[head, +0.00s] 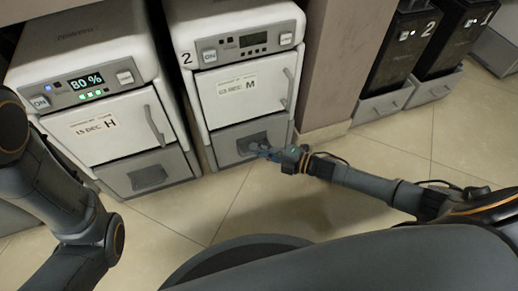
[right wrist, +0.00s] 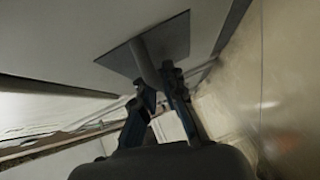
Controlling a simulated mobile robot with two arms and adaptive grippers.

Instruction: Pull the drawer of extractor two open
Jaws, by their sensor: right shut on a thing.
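The white unit marked 2 (head: 237,55) stands in the middle of the head view, with a grey drawer (head: 228,158) low on its front. The drawer looks flush with the unit; I see no clear gap. My right gripper (head: 262,151) is at the drawer's dark recess. In the right wrist view, its fingers (right wrist: 162,92) are closed around the handle (right wrist: 145,58), a grey bar in front of a dark square plate (right wrist: 172,42). The fingertips partly hide the handle. My left arm shows at the left of the head view, but its gripper is out of frame.
A similar white unit (head: 85,40) with a lit 80 % display stands to the left. A brown pillar (head: 343,60) stands to the right, then dark units marked 2 (head: 403,50) and 1 (head: 463,40). The tiled floor (head: 290,205) in front is clear.

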